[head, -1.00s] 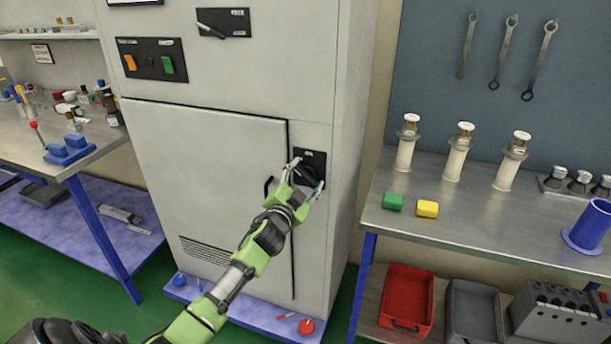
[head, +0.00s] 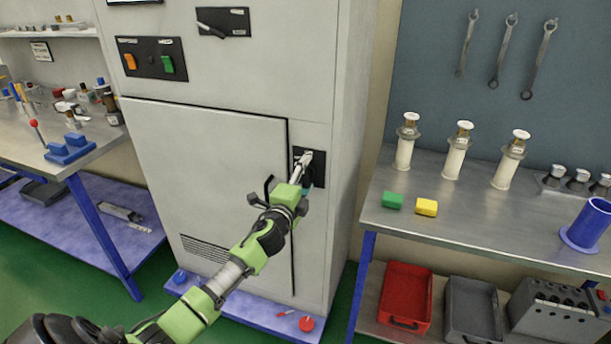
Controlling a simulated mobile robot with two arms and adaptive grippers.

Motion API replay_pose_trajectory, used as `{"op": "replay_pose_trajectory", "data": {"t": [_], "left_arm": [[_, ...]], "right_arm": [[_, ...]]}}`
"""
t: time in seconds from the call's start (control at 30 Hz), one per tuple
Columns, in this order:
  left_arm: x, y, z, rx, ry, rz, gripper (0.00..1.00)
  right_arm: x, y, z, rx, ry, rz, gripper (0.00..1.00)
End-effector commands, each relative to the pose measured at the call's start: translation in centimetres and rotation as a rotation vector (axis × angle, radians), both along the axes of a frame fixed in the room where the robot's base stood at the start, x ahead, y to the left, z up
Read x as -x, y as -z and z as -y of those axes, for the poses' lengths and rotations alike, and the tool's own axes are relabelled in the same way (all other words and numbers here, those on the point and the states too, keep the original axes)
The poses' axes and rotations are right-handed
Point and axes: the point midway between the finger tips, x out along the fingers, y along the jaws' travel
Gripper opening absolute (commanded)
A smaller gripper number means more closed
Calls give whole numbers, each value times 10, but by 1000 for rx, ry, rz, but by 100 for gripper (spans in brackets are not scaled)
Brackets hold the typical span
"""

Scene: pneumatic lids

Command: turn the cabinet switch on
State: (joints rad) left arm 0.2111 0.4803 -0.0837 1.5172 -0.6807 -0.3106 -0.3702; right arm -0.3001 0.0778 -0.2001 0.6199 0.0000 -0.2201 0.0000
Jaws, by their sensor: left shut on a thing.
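The grey cabinet (head: 205,165) stands in the middle of the head view, its door shut. A black switch plate (head: 319,158) is on the cabinet front, right of the door. My left gripper (head: 305,165) is at this plate and shut on the switch there. The fingers and wrist cover most of the switch, so its exact position is hidden. Another black panel with a lever (head: 224,22) is higher on the cabinet, and a panel with an orange rocker (head: 130,62) and a green rocker (head: 168,64) is at upper left. My right gripper is not in view.
A workbench (head: 480,215) at right holds several white-bodied cylinders, a green block (head: 393,201), a yellow block (head: 427,207) and a blue cylinder (head: 588,225). A red bin (head: 405,295) is below. Another bench (head: 95,140) is at left.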

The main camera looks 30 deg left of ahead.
Motion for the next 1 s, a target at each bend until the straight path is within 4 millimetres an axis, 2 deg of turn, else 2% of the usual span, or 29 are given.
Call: {"op": "replay_pose_trajectory", "data": {"t": [0.67,0.7,0.73,1.0], "left_arm": [[0,2,0,-64,0,-19,36],[0,2,0,-64,0,-19,63],[0,2,0,-64,0,-19,65],[0,1,0,-62,0,-16,65]], "right_arm": [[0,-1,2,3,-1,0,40],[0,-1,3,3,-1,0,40],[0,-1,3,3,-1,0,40],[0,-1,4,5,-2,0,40]]}}
